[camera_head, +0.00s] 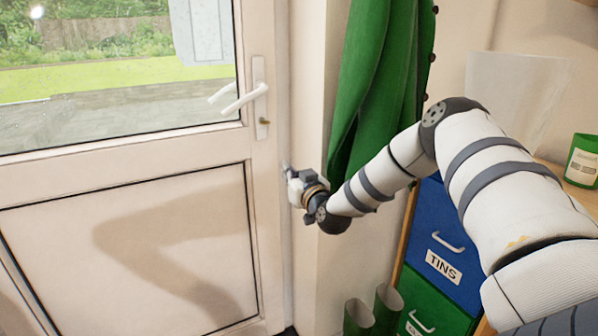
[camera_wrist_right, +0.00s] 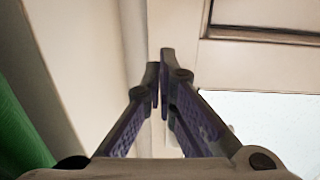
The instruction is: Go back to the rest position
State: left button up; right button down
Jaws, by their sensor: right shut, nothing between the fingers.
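My right gripper (camera_head: 287,170) is at the end of my right arm, which comes in from the right side of the head view. It is in front of the white door's frame, below and to the right of the door handle (camera_head: 241,101). In the right wrist view my right gripper (camera_wrist_right: 160,75) has its two fingers together at the tips, with nothing between them. Whether the fingertips touch the frame cannot be told. My left gripper is not in view.
A white door (camera_head: 120,245) with a glass upper pane fills the left. A green apron-like cloth (camera_head: 375,90) hangs behind my right arm. A blue TINS drawer (camera_head: 445,245) and a green drawer (camera_head: 430,310) stand at the lower right. A green tin (camera_head: 582,160) sits on top.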

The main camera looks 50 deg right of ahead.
jog(key=s+a+f+n+g+y+p, duration=0.1)
jog(key=s+a+f+g+y, duration=0.15)
jog(key=a+f, duration=0.45)
jog(key=s+a+f+n+g+y+p, duration=0.1)
jog(key=s+a+f+y, duration=0.25)
jog(key=a+f, duration=0.35)
jog(key=s+a+f+n+g+y, duration=0.1)
jog(key=s+a+f+g+y, duration=0.1)
jog(key=s+a+f+g, duration=0.65)
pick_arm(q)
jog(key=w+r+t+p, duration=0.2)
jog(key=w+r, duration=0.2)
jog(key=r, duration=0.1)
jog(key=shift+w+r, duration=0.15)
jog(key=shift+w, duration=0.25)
pick_arm(e)
jog(key=s+a+g, duration=0.2)
jog(key=s+a, duration=0.1)
jog(key=s, duration=0.9)
jog(key=s+a+f+n+g, duration=0.1)
jog(key=s+a+g, duration=0.1)
jog(key=s, duration=1.1)
jog(key=s+a+g, duration=0.3)
jog(key=s+a, duration=0.1)
jog(key=s, duration=0.8)
jog(key=shift+s+f+h, duration=0.3)
